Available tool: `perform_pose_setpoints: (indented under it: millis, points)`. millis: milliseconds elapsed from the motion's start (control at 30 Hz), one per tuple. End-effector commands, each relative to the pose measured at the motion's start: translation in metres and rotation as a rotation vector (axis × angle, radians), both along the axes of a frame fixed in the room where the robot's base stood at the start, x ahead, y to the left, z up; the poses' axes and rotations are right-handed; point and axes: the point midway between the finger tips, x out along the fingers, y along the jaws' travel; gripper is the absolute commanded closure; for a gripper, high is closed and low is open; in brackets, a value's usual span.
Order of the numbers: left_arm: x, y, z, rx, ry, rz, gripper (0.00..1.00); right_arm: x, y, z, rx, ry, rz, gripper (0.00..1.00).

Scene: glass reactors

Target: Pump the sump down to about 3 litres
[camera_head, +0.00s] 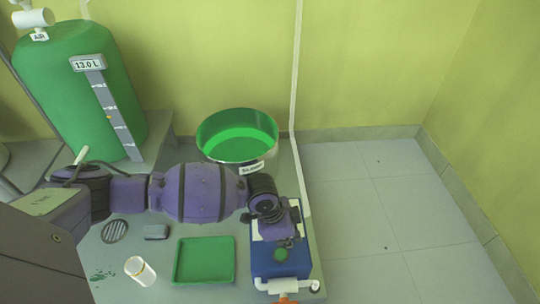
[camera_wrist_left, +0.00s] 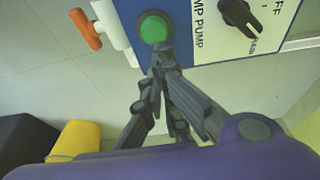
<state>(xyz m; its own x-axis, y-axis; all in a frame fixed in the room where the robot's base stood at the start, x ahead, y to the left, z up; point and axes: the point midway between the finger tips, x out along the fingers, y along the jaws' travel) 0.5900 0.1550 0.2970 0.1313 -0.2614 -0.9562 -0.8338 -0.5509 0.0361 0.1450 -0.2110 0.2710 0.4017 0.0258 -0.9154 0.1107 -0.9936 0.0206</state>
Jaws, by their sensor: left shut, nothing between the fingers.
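The blue pump box (camera_head: 262,262) stands at the front right of the grey platform. In the left wrist view its white panel (camera_wrist_left: 205,52) reads "MP PUMP", partly cut off. It carries a green button (camera_wrist_left: 154,28) and a black rotary knob (camera_wrist_left: 238,16); I cannot tell surely where the knob points. My left gripper (camera_wrist_left: 162,50) is shut and empty, its tips close below the button; contact is unclear. In the head view the purple left arm hides part of the box. A display (camera_head: 88,64) on the green tank (camera_head: 62,75) reads 13.0 L. My right gripper is not in view.
A green basin (camera_head: 205,147) with a small label stands by the wall. A green tray (camera_head: 205,262) and a white cup (camera_head: 140,270) are left of the box. An orange handle (camera_wrist_left: 86,30) sits on white pipework beside it. The floor at right is clear.

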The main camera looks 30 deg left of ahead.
Motion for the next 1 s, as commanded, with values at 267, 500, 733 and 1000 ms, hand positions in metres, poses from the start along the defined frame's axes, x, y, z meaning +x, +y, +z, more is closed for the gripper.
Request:
perform_pose_setpoints:
  millis: [267, 500, 733, 1000]
  points:
    - [0.001, -0.003, -0.03, -0.001, -0.005, -0.002, 1.0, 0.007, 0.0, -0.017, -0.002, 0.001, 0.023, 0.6]
    - [0.0, -0.003, -0.032, -0.001, -0.007, -0.002, 1.0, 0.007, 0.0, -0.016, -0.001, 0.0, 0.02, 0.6]
    - [0.0, -0.004, -0.034, -0.002, -0.006, -0.001, 1.0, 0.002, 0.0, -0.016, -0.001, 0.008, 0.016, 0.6]
    - [-0.001, -0.004, -0.054, -0.002, -0.006, -0.001, 1.0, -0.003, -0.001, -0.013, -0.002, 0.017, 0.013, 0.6]
